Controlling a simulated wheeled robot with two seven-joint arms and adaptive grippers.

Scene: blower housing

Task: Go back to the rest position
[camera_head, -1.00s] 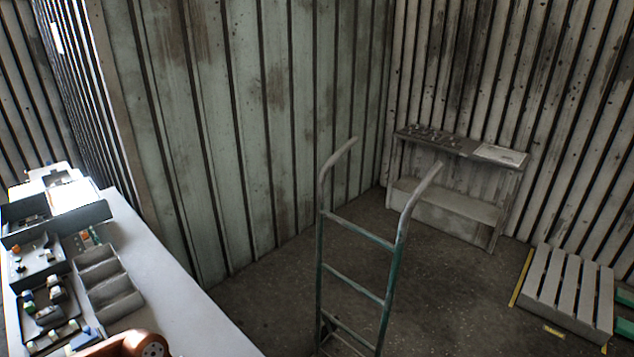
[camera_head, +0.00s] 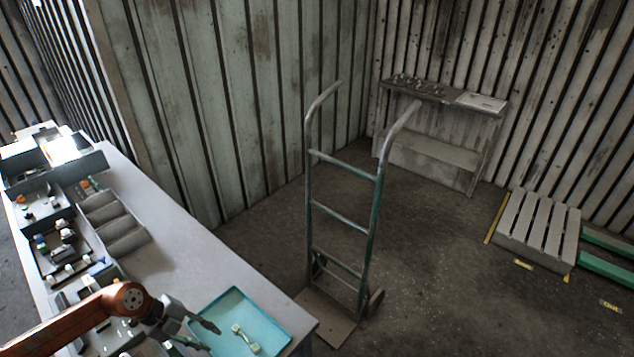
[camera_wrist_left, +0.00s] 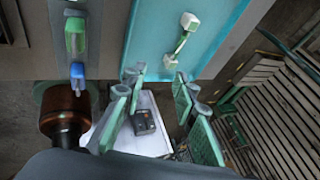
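My left arm comes in from the lower left in the head view, orange with a dark gripper (camera_head: 208,336) over the near end of the work table (camera_head: 170,225). The gripper is beside a blue tray (camera_head: 277,330). In the left wrist view the finger pads (camera_wrist_left: 155,90) stand apart with nothing held between them. The tray (camera_wrist_left: 147,45) lies beyond the fingertips there. A pale green-and-white dumbbell-shaped part (camera_head: 245,339) lies in the tray; it also shows in the left wrist view (camera_wrist_left: 181,40). My right gripper is in neither view.
Grey bins (camera_head: 113,222) and boxes of small parts line the table's left side. A hand truck (camera_head: 340,222) stands on the floor beside the table. A shelf (camera_head: 432,155) and a pallet (camera_head: 538,230) are farther back. Floor between them is clear.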

